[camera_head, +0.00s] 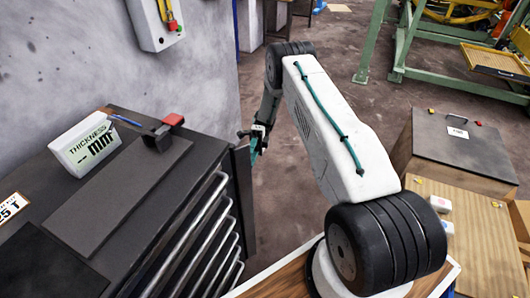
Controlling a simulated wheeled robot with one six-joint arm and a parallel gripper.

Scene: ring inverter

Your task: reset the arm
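My arm, white with black ribbed joints, rises from the lower right of the head view and bends down at its upper end. My gripper (257,146) hangs beside the right edge of the dark drawer cabinet (75,205), over the gap next to the floor. It is small and dark with a teal part at its tip. No object shows clearly in it. Whether its fingers are open or shut is too small to tell.
A thickness gauge (85,143) and a black block with a red end (163,132) stand on the cabinet. A wooden table (485,245) with a dark-lidded box (455,150) is at right. Green metal frames (400,45) stand behind. Floor between is clear.

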